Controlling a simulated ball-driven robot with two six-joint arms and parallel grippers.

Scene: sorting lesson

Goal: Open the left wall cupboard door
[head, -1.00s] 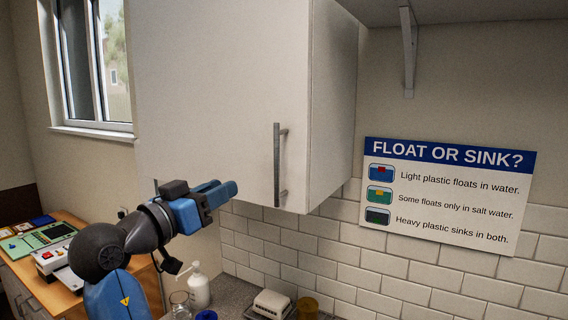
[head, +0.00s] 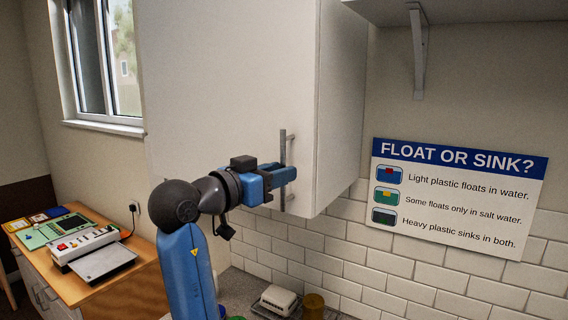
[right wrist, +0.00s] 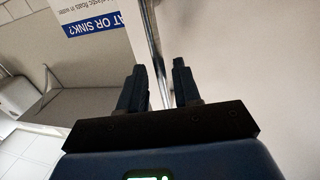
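The wall cupboard door (head: 225,80) is a large off-white panel and looks closed. Its vertical metal bar handle (head: 283,147) is near the door's right edge. My right gripper (head: 285,174) is at the lower half of the handle, with blue fingers pointing right. In the right wrist view, the gripper (right wrist: 159,85) has its two dark fingers apart. The handle (right wrist: 154,45) runs into the gap between them, with space showing beside it. I cannot tell whether a finger touches the bar. My left gripper is not in view.
A shelf bracket (head: 418,55) and a "Float or sink?" sign (head: 455,195) are on the wall to the right. A counter below holds a small white item (head: 278,299) and an amber jar (head: 313,304). A wooden desk (head: 75,286) stands at left.

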